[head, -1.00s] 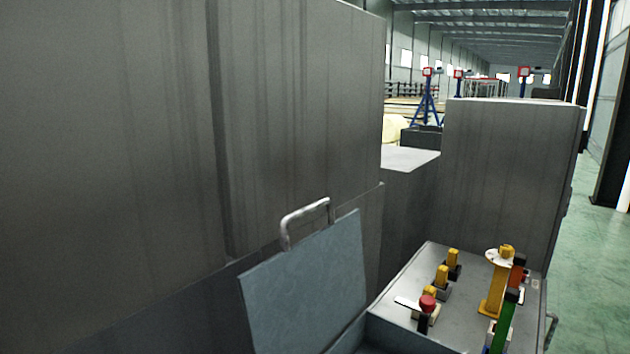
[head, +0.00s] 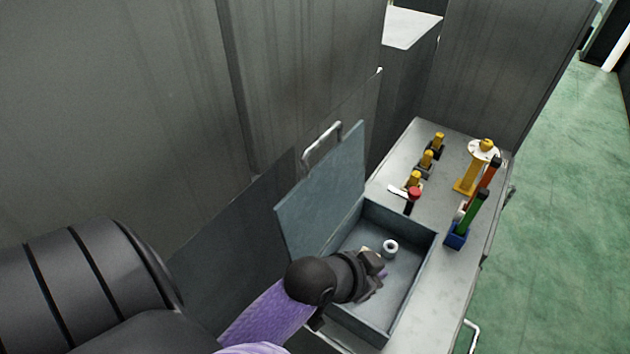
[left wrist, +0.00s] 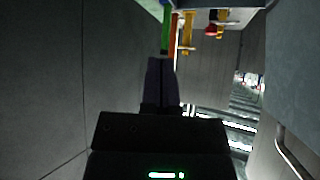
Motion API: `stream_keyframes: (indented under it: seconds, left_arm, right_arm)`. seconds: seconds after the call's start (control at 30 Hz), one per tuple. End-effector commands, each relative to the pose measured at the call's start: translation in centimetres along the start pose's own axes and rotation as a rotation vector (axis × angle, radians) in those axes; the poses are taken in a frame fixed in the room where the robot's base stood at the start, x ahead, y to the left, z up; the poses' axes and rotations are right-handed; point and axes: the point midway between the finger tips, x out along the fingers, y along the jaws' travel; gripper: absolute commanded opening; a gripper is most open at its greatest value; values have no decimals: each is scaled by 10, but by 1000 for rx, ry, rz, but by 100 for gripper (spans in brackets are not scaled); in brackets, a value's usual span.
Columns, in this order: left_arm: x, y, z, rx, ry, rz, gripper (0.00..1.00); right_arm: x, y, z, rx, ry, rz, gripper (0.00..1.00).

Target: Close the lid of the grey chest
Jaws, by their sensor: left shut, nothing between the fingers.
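The grey chest (head: 425,262) is an open box on a grey work surface. Its blue-grey lid (head: 325,195) stands raised at the chest's left side, with a metal handle (head: 321,143) at its top edge. A small white ring (head: 390,248) shows inside the chest. My left gripper (head: 378,270) is over the chest opening, to the right of the raised lid, shut and empty. In the left wrist view its closed fingers (left wrist: 162,80) point forward, and the lid's handle (left wrist: 290,150) shows at the right. My right gripper is not in view.
Behind the chest stand yellow pieces (head: 427,160), a red-topped piece (head: 413,198), a yellow stand with a white disc (head: 467,180), and a blue holder with a green tool (head: 457,236). Tall grey panels (head: 300,70) rise behind the lid. Green floor (head: 560,220) lies clear at right.

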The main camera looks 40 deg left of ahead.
Motion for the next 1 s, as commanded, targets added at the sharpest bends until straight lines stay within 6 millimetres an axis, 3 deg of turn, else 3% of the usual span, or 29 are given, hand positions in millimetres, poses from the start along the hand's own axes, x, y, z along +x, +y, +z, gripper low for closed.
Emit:
stream_keyframes:
  seconds: [0.03,0.1,0.17,0.2,0.27,0.3,0.37,0.4,0.47,0.5,0.6,0.73,0.87,1.0]
  left_arm:
    - [-15,-11,-65,39,198,-16,0]
    - [-34,-33,-142,86,512,-86,0]
    - [-60,-60,-200,96,784,-206,0]
    - [-83,-85,-234,77,958,-327,0]
    - [-122,-129,-268,-11,1185,-569,0]
    - [-146,-161,-276,-108,1283,-751,0]
    - [-174,-205,-272,-305,1336,-1036,0]
    - [-184,-230,-259,-469,1302,-1216,0]
    - [-186,-256,-233,-735,1146,-1438,0]
    - [-179,-264,-215,-907,984,-1537,0]
    - [-150,-254,-183,-1233,509,-1599,0]
    - [-123,-221,-173,-1406,48,-1485,0]
    - [-115,-208,-169,-1436,-114,-1421,0]
    - [-110,-219,-154,-1435,-122,-1424,0]
  right_arm:
    - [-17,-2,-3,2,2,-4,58]
    - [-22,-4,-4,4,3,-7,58]
    - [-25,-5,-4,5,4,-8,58]
    - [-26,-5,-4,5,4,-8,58]
    - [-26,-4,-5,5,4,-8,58]
    - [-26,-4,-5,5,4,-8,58]
    - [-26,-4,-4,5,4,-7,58]
    - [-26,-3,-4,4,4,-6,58]
    - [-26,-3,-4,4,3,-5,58]
    - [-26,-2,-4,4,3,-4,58]
    - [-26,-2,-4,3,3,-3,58]
    - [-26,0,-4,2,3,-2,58]
    - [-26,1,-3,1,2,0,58]
    - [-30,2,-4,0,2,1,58]
